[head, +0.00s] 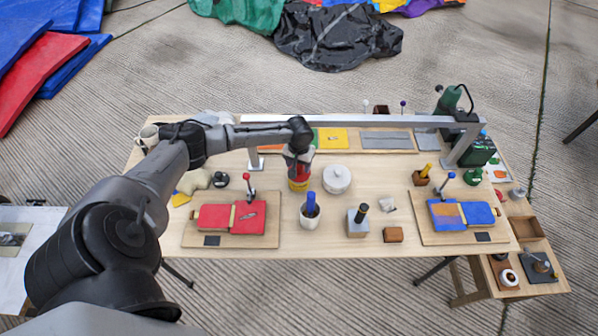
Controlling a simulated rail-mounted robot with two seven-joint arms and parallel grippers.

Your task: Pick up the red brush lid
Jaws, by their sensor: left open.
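A small red tin (299,184) with a yellow band stands on the wooden table (270,240), left of the middle. My left arm reaches in from the left and its gripper (298,160) points down right over the tin. The gripper is open. Its fingers and the red top of the tin overlap in this view, so the red brush lid is largely hidden. I cannot tell whether the fingers touch it. My right gripper is not in view.
A white lidded pot (337,179) stands close right of the tin. A cup with a blue-handled tool (310,212) stands in front. A grey metal gantry (350,121) spans behind. Boards with red pads (215,217) and blue pads (476,213) lie left and right.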

